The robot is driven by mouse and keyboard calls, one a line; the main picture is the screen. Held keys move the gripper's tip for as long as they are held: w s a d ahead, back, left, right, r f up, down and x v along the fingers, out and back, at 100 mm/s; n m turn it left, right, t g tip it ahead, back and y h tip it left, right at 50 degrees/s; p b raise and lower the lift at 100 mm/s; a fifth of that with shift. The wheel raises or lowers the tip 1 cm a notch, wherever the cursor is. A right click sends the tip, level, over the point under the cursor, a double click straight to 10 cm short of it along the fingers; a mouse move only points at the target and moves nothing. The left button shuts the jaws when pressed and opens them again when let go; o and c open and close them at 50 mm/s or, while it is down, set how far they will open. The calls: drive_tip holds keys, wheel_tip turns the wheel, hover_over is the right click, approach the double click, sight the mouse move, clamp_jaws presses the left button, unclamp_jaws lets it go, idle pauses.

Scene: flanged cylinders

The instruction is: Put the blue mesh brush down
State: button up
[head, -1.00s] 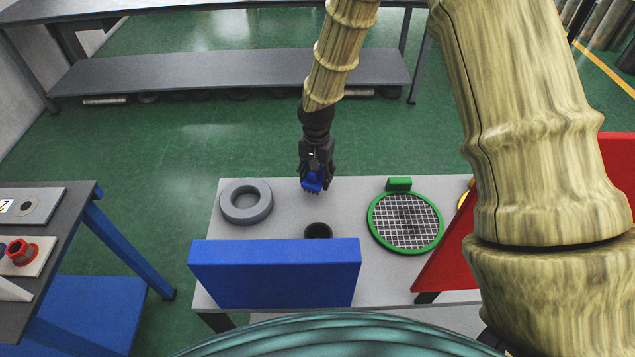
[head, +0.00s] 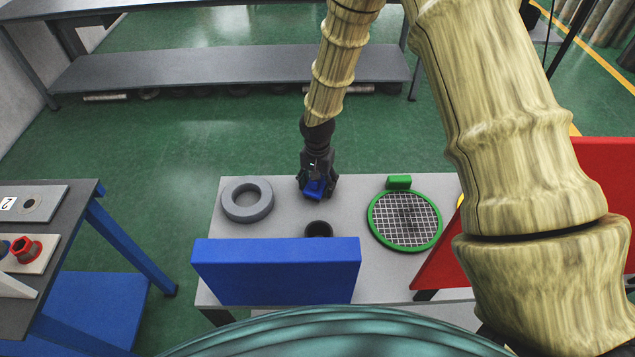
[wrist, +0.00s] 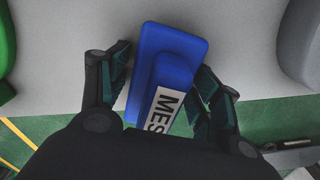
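The blue mesh brush (head: 315,188) is on the grey table (head: 360,190) near its far edge, between the black fingers of my gripper (head: 317,191). In the wrist view the brush (wrist: 172,55) shows its blue top and a white label reading "MES", and lies tilted between the fingers. My gripper (wrist: 165,85) looks open around it, with a gap at the left finger; the right finger is close against or beside the brush. The bristles are hidden under the brush.
A grey ring (head: 233,215) lies left of the brush, a dark round cup or hole (head: 319,229) in front. A green-rimmed mesh disc (head: 379,238) with a green block (head: 399,182) is to the right. A blue panel (head: 275,272) and red panel (head: 440,255) border the table.

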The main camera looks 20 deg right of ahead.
drive_tip(key=shift+r, duration=0.2)
drive_tip(key=shift+r+b, duration=1.6)
drive_tip(key=shift+r, duration=4.35)
